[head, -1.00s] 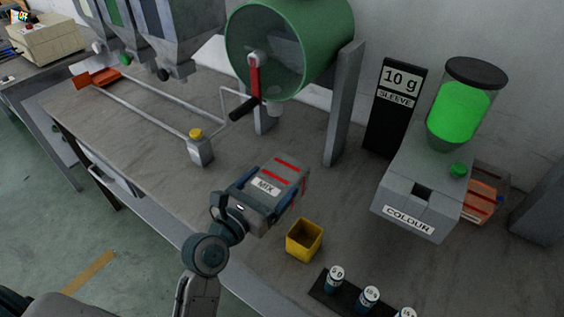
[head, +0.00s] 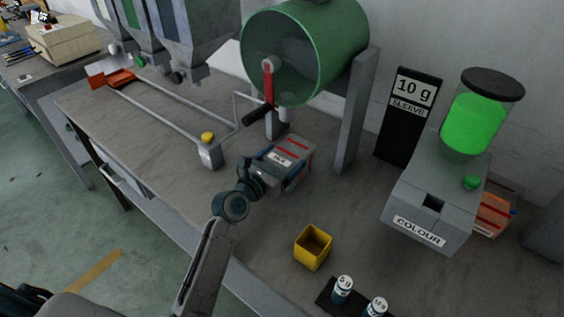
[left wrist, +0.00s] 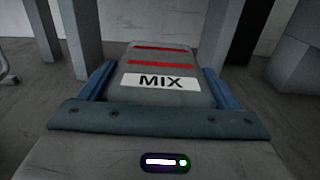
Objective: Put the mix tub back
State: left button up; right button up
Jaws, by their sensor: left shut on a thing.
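The mix tub (head: 293,148) is a grey box with a white MIX label and red stripes on top. In the head view it is over the bench, in front of the green drum and near its right post. My left gripper (head: 280,163) is shut on it, with a blue finger on each side. The left wrist view shows the mix tub (left wrist: 158,62) between the fingers of the left gripper (left wrist: 158,88), label readable. Its underside is hidden, so I cannot tell whether it touches the bench. My right gripper is not in view.
The green drum (head: 325,45) stands behind on grey posts. A yellow open cup (head: 313,247) is to the front right, near a dark rack of small bottles (head: 343,289). The COLOUR dispenser (head: 425,205) stands right. Rails with a yellow-topped block (head: 209,155) lie left.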

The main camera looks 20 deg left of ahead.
pick_arm(q)
jog(key=shift+f, duration=0.2)
jog(key=o, duration=0.6)
jog(key=shift+f, duration=0.1)
jog(key=o, duration=0.4)
jog(key=shift+c, duration=0.2)
